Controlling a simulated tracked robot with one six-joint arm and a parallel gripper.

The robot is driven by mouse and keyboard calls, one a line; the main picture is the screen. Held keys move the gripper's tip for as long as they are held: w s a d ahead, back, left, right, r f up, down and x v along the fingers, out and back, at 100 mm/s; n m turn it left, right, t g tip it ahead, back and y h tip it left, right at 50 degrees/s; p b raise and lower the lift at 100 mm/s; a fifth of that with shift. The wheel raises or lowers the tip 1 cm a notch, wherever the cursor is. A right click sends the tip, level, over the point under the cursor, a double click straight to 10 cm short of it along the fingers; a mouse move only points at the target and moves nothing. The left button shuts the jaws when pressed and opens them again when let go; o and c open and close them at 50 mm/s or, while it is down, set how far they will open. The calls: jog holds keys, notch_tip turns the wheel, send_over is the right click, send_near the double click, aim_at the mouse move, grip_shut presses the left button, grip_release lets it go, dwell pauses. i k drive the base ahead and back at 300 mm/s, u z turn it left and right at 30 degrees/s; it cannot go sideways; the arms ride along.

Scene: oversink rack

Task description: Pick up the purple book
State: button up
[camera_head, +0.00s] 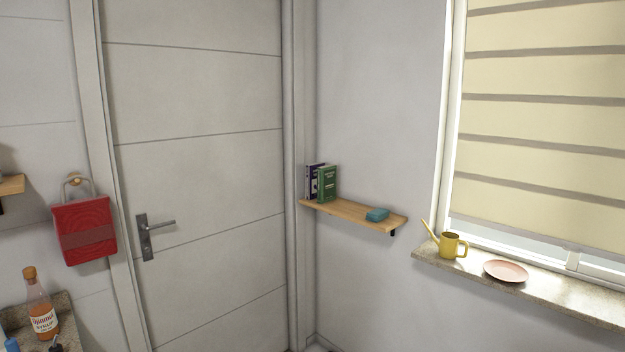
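The purple book (310,182) stands upright near the left end of a small wooden wall shelf (352,211). A green book (328,183) stands upright just to its right and partly hides it, so mainly its left part and top show. I cannot tell whether the two books touch. My gripper is not in the camera_head view.
A yellow watering can (449,245) and a pink plate (505,271) are on the window sill. A closed door (200,120) is left of the shelf. A syrup bottle (41,305) stands lower left.

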aim_at(311, 169)
jog(key=i, duration=2.05)
jog(key=u, duration=1.65)
jog(key=i, duration=1)
jog(key=u, duration=0.05)
